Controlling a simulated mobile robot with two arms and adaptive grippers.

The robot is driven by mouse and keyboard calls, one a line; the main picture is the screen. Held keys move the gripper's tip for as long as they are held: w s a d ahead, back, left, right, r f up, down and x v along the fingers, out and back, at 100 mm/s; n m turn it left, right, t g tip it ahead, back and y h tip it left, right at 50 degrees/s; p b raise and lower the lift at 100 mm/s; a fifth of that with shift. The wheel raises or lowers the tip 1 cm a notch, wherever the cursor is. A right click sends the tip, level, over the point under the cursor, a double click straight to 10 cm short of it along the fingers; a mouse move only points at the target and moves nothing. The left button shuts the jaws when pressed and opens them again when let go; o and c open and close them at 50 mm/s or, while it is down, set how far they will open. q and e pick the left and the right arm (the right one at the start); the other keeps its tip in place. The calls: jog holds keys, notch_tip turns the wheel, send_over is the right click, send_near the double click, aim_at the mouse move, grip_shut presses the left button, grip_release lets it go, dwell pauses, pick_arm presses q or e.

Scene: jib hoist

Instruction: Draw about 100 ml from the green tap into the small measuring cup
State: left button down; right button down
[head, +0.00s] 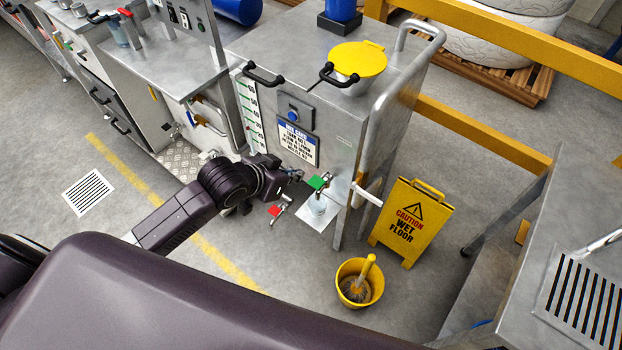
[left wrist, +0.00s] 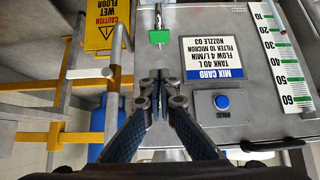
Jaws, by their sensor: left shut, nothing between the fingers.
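The green tap (head: 318,182) sticks out low on the front of the steel tank cabinet. A small clear measuring cup (head: 317,207) stands upright beneath it on a pale plate; its fill level is too small to read. My left gripper (head: 297,174) is just left of the green handle, apart from it as far as I can tell. In the left wrist view my left gripper (left wrist: 161,78) is shut and empty in front of the cabinet, and the metal tap body (left wrist: 159,37) shows beyond the fingertips. My right gripper is not in view.
A red-handled tap (head: 276,210) sits low, left of the plate. The cabinet carries a mix card (head: 298,145), a blue button (head: 293,115) and a level scale (head: 249,110). A wet floor sign (head: 410,222) and a yellow mop bucket (head: 360,283) stand to the right.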

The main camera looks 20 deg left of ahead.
pick_arm(q)
send_over(318, 180)
jog(key=s+a, duration=0.1)
jog(key=s, duration=0.2)
notch_tip(318, 180, down, 7)
jog(key=shift+w+f, duration=0.2)
jog(key=shift+f, duration=1.85)
